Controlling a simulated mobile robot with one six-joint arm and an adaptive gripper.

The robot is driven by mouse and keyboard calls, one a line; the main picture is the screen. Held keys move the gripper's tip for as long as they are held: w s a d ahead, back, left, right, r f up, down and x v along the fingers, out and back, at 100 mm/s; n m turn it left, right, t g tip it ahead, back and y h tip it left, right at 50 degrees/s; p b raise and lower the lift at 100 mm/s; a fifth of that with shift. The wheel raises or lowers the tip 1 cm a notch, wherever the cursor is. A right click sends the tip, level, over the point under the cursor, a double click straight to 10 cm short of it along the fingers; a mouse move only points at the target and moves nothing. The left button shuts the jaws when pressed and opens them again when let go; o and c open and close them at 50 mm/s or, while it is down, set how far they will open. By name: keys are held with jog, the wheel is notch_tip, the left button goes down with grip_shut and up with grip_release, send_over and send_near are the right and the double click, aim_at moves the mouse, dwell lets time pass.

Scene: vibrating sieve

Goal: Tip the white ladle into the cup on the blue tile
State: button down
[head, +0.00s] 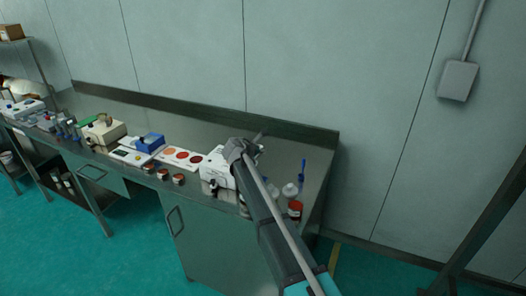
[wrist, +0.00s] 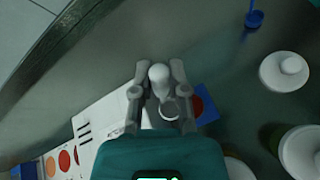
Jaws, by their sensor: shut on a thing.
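My gripper (wrist: 160,88) has its two grey fingers closed around a pale, round-ended piece, which looks like part of the white ladle (wrist: 159,74). A small round rim shows just below it between the fingers, and I cannot tell whether it is the ladle's bowl. In the head view my gripper (head: 243,148) is over the bench's right part, and the ladle is not clear there. A blue patch, probably the blue tile (wrist: 209,104), lies right of the fingers with a dark red round area on it. The fingers partly hide it, and a cup is not clear.
A white device (head: 214,168) stands under my gripper. Left of it lies a white plate with red discs (head: 181,156). White-lidded jars (wrist: 286,70) and a blue upright tool (head: 303,170) stand to the right. A raised edge (head: 200,112) runs along the bench's back.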

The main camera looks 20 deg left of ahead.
jog(key=shift+w+a+r+n+h+p, duration=0.1)
jog(key=shift+a+r+n+h+p, duration=0.3)
jog(key=shift+a+r+n+h, duration=1)
jog(key=shift+a, duration=0.1)
